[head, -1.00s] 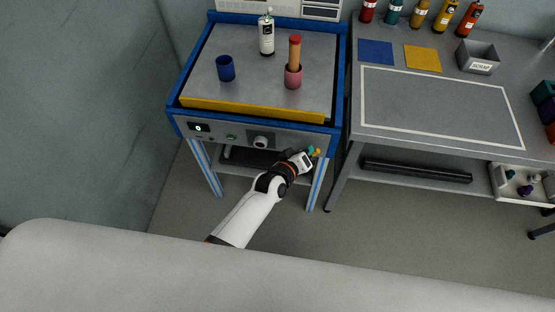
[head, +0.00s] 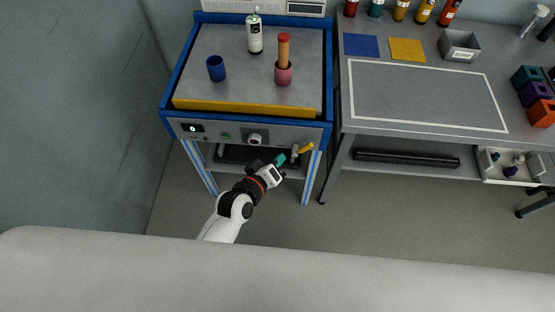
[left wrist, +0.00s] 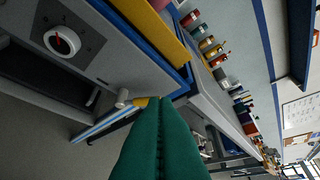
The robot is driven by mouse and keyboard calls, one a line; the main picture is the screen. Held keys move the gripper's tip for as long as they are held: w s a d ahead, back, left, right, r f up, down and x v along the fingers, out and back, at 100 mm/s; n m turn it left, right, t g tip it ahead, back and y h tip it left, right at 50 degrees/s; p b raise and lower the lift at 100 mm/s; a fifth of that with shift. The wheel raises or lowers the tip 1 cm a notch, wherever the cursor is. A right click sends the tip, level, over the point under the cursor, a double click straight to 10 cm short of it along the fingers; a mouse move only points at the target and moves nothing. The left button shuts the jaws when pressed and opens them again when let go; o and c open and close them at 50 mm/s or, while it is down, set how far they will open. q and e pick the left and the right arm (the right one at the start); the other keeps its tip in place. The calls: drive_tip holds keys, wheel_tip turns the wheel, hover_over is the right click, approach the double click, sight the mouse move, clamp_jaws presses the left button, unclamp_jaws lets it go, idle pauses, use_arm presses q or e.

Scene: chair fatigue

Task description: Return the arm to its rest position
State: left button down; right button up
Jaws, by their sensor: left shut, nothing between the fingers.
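My left arm reaches in from below in the head view, and its gripper (head: 281,159) has teal fingers pressed together with nothing between them. The gripper is in front of the blue-framed test machine (head: 176,85), below its front panel. A lever with a yellow handle (head: 305,148) sits just right of the fingertips on the machine's right side; in the head view a small gap shows between them. In the left wrist view the shut teal fingers (left wrist: 160,130) fill the lower middle, and the lever's grey knob (left wrist: 122,97) and yellow end show behind them. My right gripper is not in view.
A grey workbench (head: 420,146) stands to the right. The floor (head: 400,215) in front is clear.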

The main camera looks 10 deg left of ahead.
use_arm(q)
drive_tip(key=s+a+f+m+g+y, duration=0.1)
drive_tip(key=s+a+f+g, duration=0.2)
drive_tip(key=f, duration=0.5)
drive_tip(key=s+a+f+m+y, duration=0.1)
drive_tip(key=s+a+f, duration=0.1)
drive_tip(key=s+f, duration=0.4)
drive_tip(key=s+a+f+m+g+y, duration=0.1)
drive_tip(key=s+a+f+g, duration=0.15)
drive_tip(key=f, duration=0.65)
drive_tip(key=s+a+f+m+g+y, duration=0.1)
drive_tip(key=s+a+f, duration=0.3)
drive_tip(key=s, duration=0.4)
drive_tip(key=s+a+f+m+g+y, duration=0.1)
drive_tip(key=s+a+f, duration=0.3)
drive_tip(key=s, duration=0.5)
drive_tip(key=s+a+f+m+g+y, duration=0.1)
drive_tip(key=s+a+f+m+g, duration=0.1)
drive_tip(key=s, duration=0.7)
wheel_tip(320, 180, down, 4)
drive_tip(key=shift+a+r+m+g, duration=0.1)
drive_tip(key=shift+a+m+g, duration=0.3)
drive_tip(key=shift+a+g, duration=0.6)
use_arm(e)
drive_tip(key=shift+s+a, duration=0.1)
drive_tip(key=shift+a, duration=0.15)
use_arm(q)
drive_tip(key=shift+w, duration=0.1)
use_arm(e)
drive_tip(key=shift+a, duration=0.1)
